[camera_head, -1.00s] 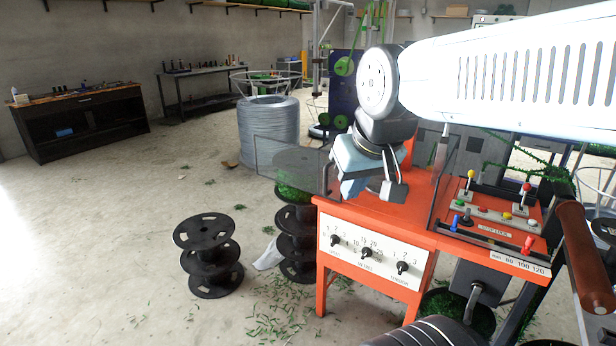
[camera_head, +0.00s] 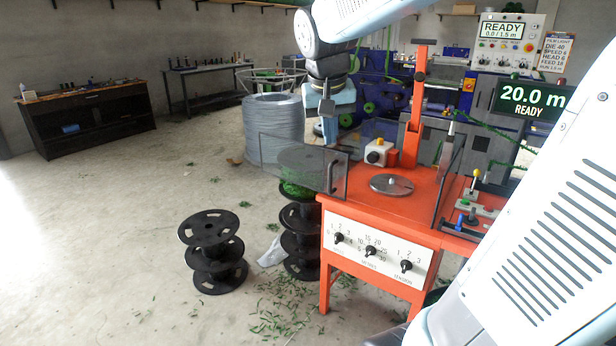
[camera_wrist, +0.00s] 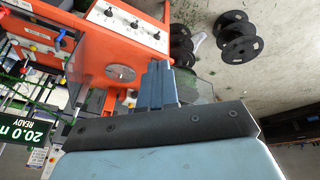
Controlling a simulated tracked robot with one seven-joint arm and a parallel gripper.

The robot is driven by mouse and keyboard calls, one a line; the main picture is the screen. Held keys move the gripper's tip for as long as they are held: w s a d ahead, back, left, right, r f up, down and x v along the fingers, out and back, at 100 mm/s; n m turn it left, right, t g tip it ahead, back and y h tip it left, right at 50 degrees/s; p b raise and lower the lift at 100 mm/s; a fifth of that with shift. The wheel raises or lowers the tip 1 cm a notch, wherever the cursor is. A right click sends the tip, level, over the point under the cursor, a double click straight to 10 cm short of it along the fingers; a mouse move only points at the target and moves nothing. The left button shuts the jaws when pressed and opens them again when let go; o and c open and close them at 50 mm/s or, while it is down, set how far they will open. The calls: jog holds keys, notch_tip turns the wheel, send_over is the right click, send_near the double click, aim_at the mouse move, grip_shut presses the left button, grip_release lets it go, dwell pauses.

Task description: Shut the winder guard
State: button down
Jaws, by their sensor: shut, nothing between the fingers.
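The winder guard (camera_head: 300,166) is a clear panel standing out past the left side of the orange winder (camera_head: 375,203). A dark upright handle (camera_head: 331,178) is near its right edge. Beside the panel, the winder's round grey plate (camera_head: 391,184) is uncovered. My gripper (camera_head: 328,138) points down above the guard's right part, with its blue fingers shut and empty. I cannot tell whether the fingertips touch the panel. In the wrist view, the shut fingers (camera_wrist: 158,84) hide part of the guard (camera_wrist: 196,88).
Black spools (camera_head: 212,250) stand on the floor to the left, and more stand under the guard. A wire coil (camera_head: 270,130) is behind. The left floor is mostly clear.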

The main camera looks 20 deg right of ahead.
jog(key=w+d+f+m+g+h, duration=0.15)
jog(key=w+f, duration=0.25)
jog(key=w, duration=0.6)
jog(key=w+f+m+g+h, duration=0.15)
jog(key=w+f, duration=0.25)
jog(key=w, duration=0.6)
jog(key=w+d+f+m+h, duration=0.15)
jog(key=w+f, duration=0.25)
jog(key=w, duration=0.6)
jog(key=m+g, duration=0.1)
jog(key=m, duration=0.2)
send_near(321, 176)
jog(key=s+f, duration=0.4)
jog(key=f, duration=0.1)
jog(key=shift+s+d+n+h, duration=0.25)
jog(key=shift+s+d+h, duration=0.1)
jog(key=shift+s+d, duration=1.05)
jog(key=shift+w+d, duration=0.15)
